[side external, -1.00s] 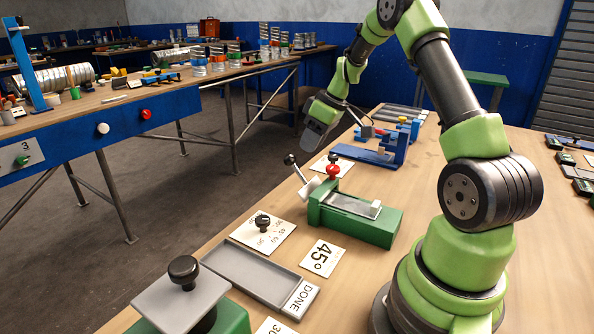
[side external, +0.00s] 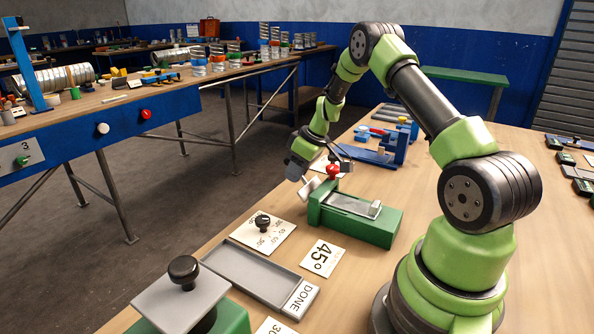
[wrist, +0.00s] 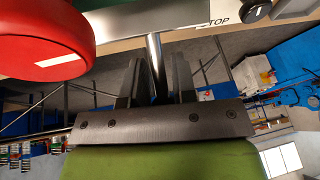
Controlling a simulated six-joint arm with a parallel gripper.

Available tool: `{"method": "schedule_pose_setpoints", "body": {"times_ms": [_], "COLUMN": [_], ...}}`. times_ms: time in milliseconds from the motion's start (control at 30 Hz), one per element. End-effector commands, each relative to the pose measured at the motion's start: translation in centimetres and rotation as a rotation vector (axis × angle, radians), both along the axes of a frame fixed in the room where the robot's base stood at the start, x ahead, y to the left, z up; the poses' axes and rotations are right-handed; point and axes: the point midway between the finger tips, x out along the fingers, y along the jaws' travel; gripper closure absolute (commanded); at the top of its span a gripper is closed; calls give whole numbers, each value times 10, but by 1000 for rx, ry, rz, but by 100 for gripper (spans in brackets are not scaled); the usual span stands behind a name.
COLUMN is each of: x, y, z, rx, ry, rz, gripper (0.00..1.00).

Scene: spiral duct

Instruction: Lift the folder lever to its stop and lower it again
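The folder (side external: 375,232) is a green block with a grey metal bed on the bench. A red knob (side external: 332,170) stands on its far end, with a pale tilted piece beside it. The lever's metal rod (wrist: 154,55) shows in the wrist view, between the two dark fingers of my gripper (wrist: 155,75). The fingers look apart, with a small gap to the rod; contact is not clear. In the side view my gripper (side external: 300,168) is at the lever's upper end and hides its black knob. The red knob looms large at upper left in the wrist view (wrist: 45,40).
A grey tray (side external: 235,268) marked DONE, a 45° card (side external: 322,258) and a dial plate (side external: 263,232) lie nearer the camera. A blue fixture (side external: 385,153) stands behind the folder. Bare bench lies right of the folder.

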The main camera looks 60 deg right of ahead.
Motion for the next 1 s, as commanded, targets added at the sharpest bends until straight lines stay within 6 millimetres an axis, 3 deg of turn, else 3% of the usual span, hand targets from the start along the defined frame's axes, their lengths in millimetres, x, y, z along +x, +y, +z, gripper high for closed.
{"method": "schedule_pose_setpoints", "body": {"times_ms": [367, 1000], "x": [5, 19], "y": [2, 2], "z": [-2, -25], "rx": [7, 4], "ry": [43, 412], "rz": [10, 11], "gripper": [100, 100]}}
